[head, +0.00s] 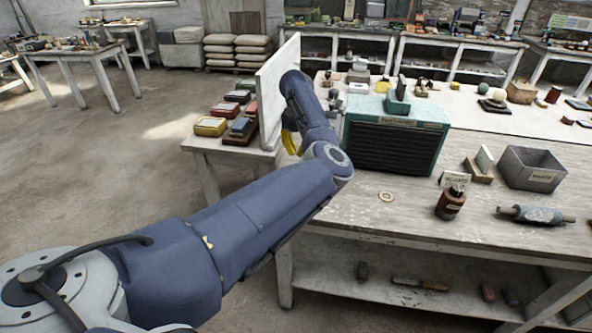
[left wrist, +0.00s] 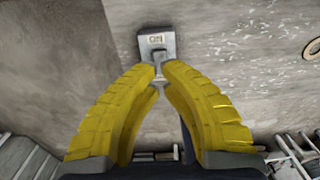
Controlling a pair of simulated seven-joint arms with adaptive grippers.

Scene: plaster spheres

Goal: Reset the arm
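My left arm (head: 240,215) reaches in from the lower left of the head view, over the front left part of the bench, with its elbow bent. My left gripper (head: 290,143) shows only as a bit of yellow behind the forearm, beside the white upright panel (head: 279,92). In the left wrist view the two yellow fingers (left wrist: 159,78) lean in and their tips come together, with hardly any gap. My right gripper is in neither view.
A green-topped dark case (head: 396,138) stands right of the forearm. A brown bottle (head: 450,203), a grey bin (head: 531,168) and a roller (head: 536,215) lie farther right on the bench. Coloured boxes (head: 211,126) sit left of the panel. Bare bench shows around a small ring (head: 386,197).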

